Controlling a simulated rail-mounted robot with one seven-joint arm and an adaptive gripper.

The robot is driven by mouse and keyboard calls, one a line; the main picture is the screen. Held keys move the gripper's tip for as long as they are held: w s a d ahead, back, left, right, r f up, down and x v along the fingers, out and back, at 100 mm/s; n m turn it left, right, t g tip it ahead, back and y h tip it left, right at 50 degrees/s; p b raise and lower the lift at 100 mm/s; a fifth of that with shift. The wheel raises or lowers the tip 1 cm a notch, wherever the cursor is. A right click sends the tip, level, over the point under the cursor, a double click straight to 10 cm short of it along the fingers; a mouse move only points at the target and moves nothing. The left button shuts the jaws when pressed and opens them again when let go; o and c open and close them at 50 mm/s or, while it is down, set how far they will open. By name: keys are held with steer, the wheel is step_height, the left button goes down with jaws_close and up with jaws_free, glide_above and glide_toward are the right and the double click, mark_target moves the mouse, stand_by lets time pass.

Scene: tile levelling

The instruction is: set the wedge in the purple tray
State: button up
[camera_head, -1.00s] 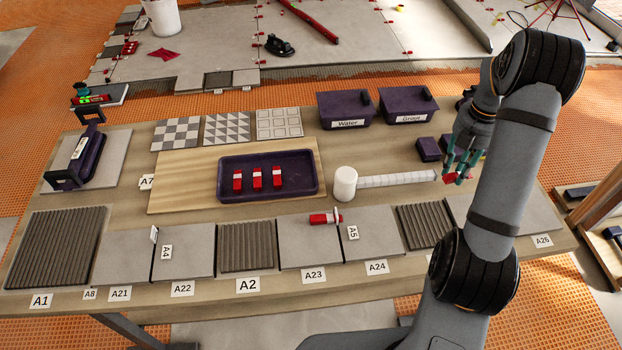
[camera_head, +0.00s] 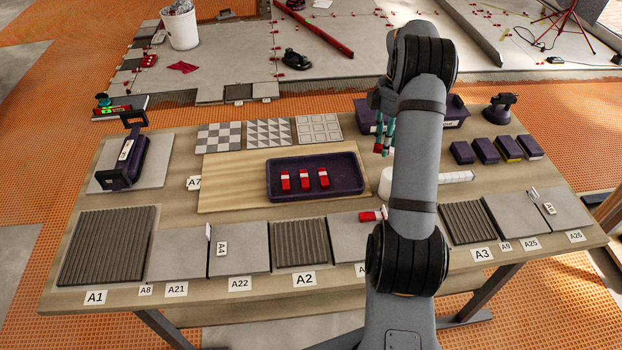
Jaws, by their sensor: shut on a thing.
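The purple tray (camera_head: 361,187) lies on a wooden board at the middle of the table. Three red wedges with white marks (camera_head: 304,180) stand in a row inside it. My gripper (camera_head: 382,150), with teal fingers, is above and behind the tray's right end, partly hidden by my arm. It is shut on a red wedge (camera_head: 378,149), of which only a small bit shows between the fingertips. Another red wedge (camera_head: 370,216) lies on a grey tile in front of the tray, partly hidden by my arm.
A white roll-like cylinder (camera_head: 387,184) lies right of the tray, partly behind my arm. Purple tubs (camera_head: 453,115) stand behind; several dark blocks (camera_head: 486,150) sit at right. Grey and ribbed tiles line the front edge. The tray has free room right of its wedges.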

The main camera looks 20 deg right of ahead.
glide_above(338, 174)
steer(key=f, duration=0.6)
steer(key=shift+s+d+f+p, duration=0.15)
steer(key=shift+s+f+p, duration=0.05)
steer(key=shift+f+p, duration=0.15)
steer(key=shift+w+f, duration=0.1)
steer(key=shift+f, duration=2)
steer(key=shift+f, duration=0.2)
steer(key=o, duration=0.8)
steer(key=shift+c, duration=0.2)
steer(key=shift+r, duration=0.15)
step_height(338, 174, up, 12)
steer(key=shift+p, duration=0.35)
